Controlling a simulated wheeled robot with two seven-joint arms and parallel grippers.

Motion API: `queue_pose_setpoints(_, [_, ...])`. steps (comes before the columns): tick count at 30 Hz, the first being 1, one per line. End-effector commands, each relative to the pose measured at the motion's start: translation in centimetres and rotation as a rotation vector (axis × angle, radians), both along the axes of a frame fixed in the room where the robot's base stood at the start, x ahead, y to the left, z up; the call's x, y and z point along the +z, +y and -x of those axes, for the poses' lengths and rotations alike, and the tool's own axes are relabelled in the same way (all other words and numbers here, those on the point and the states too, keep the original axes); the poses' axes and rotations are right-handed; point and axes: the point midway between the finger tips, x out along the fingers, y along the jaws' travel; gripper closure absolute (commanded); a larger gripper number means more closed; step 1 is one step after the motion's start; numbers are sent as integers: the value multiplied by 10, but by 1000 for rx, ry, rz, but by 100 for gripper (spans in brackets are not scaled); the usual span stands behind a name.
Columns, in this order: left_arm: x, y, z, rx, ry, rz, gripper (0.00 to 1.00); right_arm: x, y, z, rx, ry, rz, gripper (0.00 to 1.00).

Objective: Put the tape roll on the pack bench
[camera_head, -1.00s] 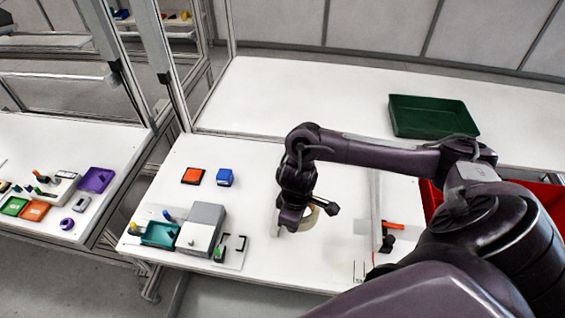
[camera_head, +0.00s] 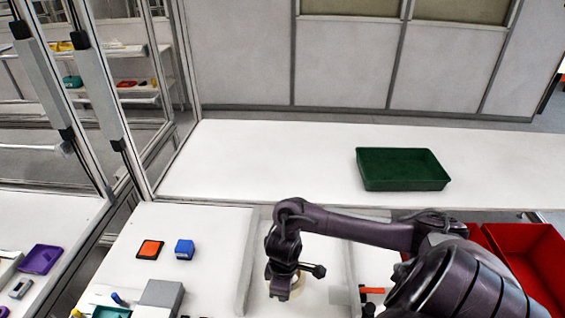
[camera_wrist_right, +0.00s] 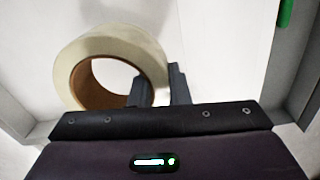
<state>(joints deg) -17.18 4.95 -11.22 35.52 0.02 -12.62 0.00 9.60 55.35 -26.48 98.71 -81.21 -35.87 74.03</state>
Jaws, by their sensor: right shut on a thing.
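The tape roll (camera_wrist_right: 62,62) is a cream ring with a brown core. In the right wrist view it is gripped at its right side, one finger inside the core and one outside. In the head view the roll (camera_head: 298,286) shows partly behind my right gripper (camera_head: 284,291), over the near white table. My right gripper (camera_wrist_right: 160,88) is shut on the roll's wall. I cannot tell whether the roll touches the table. A long white bench (camera_head: 260,165) stands behind the near table. My left gripper is not in view.
A green tray (camera_head: 402,170) sits on the long bench, whose left part is clear. The near table holds an orange pad (camera_head: 150,249), a blue block (camera_head: 184,249) and a grey box (camera_head: 160,294). Red bins (camera_head: 535,250) stand at right. Metal frame posts rise at left.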

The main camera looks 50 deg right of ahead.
Motion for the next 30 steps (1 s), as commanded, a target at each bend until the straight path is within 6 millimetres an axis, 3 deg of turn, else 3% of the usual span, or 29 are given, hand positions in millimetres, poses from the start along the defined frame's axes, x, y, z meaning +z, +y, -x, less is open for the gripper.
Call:
queue_pose_setpoints(14, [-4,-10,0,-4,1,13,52,-56,1,-1,-1,-1,-1,100])
queue_pose_setpoints(26, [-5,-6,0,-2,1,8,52,-62,0,-1,0,-2,0,100])
queue_pose_setpoints(27, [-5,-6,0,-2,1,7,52,-62,0,-1,0,-1,0,82])
queue_pose_setpoints(30, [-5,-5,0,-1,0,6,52,-62,0,-1,1,-2,0,69])
